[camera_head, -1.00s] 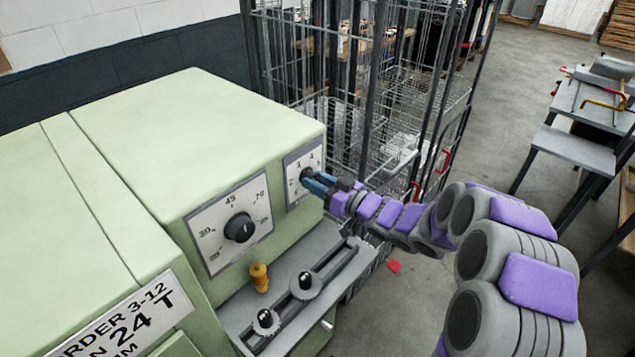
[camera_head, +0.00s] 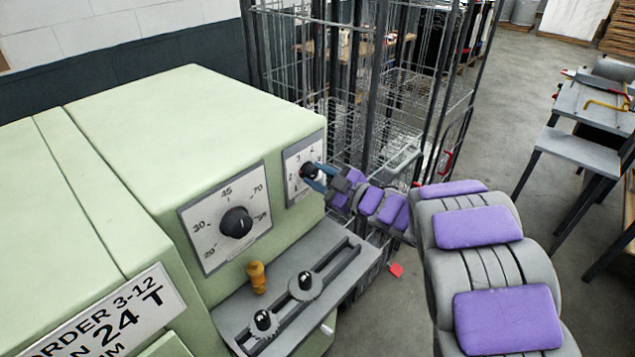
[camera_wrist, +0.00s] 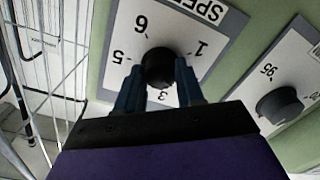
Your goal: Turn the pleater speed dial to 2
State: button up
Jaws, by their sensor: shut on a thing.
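The speed dial (camera_wrist: 158,66) is a dark round knob on a white plate (camera_wrist: 203,42) marked SPEED, with 1, 3, 5 and 6 readable upside down in the wrist view. In the head view its plate (camera_head: 291,160) is on the right of the green machine's front, and the knob is mostly hidden by my gripper (camera_head: 317,177). In the wrist view my gripper (camera_wrist: 160,78) has one blue finger on each side of the knob and is shut on it. I cannot tell which number the knob points to.
A larger black dial (camera_head: 237,222) with marks such as 45 and 70 is left of the speed plate. A wire cage (camera_head: 420,85) stands behind my gripper.

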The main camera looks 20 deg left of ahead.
jog(key=shift+f+n+b, duration=0.15)
jog(key=shift+n+b, duration=0.45)
jog(key=shift+n, duration=0.4)
jog(key=o, duration=1)
jog(key=shift+s+d, duration=0.1)
jog(key=p+v, duration=0.3)
jog(key=v, duration=1.4)
jog(key=shift+d, duration=0.2)
